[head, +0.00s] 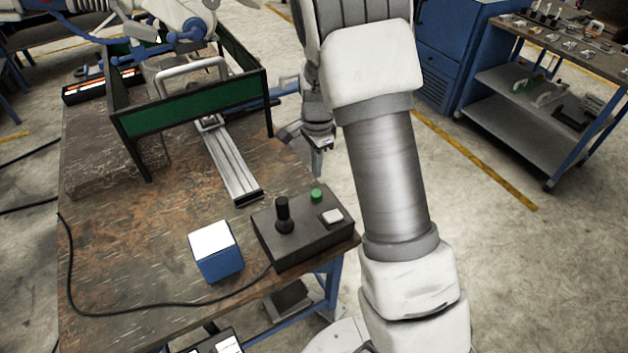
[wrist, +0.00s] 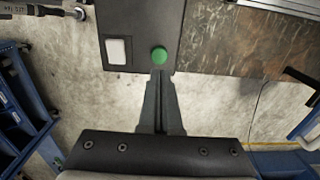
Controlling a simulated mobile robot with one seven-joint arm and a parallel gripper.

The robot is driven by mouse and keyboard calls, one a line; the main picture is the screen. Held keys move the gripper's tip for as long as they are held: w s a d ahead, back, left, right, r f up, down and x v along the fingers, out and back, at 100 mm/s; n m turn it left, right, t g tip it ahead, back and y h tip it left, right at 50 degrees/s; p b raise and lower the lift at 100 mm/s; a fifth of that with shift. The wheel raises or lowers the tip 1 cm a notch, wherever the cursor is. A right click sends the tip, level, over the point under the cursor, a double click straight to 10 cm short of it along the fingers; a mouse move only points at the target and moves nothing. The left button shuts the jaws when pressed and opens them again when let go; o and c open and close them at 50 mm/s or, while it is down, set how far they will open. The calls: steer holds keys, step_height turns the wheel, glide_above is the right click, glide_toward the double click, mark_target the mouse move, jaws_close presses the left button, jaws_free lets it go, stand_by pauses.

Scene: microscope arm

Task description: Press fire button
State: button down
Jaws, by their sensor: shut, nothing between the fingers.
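A dark control box (head: 290,245) sits at the right front corner of the workbench. On its top are a black joystick (head: 283,215), a round green button (head: 316,195) and a white square button (head: 332,216). I see no label telling which one is the fire button. My gripper (head: 318,172) is shut and empty, beyond the box near the bench's right edge. In the wrist view the shut fingertips (wrist: 160,76) point at the green button (wrist: 159,55), appearing just below it. The white button (wrist: 119,51) shows to its left. The height gap cannot be told.
A blue cube with a white top (head: 218,262) stands left of the box, with a black cable running in front. A metal rail (head: 230,165) and a green-panelled frame (head: 195,115) stand behind. A shelf cart (head: 520,105) is at far right.

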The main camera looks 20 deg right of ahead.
step_height(320, 180, up, 6)
steer(key=shift+f, duration=0.25)
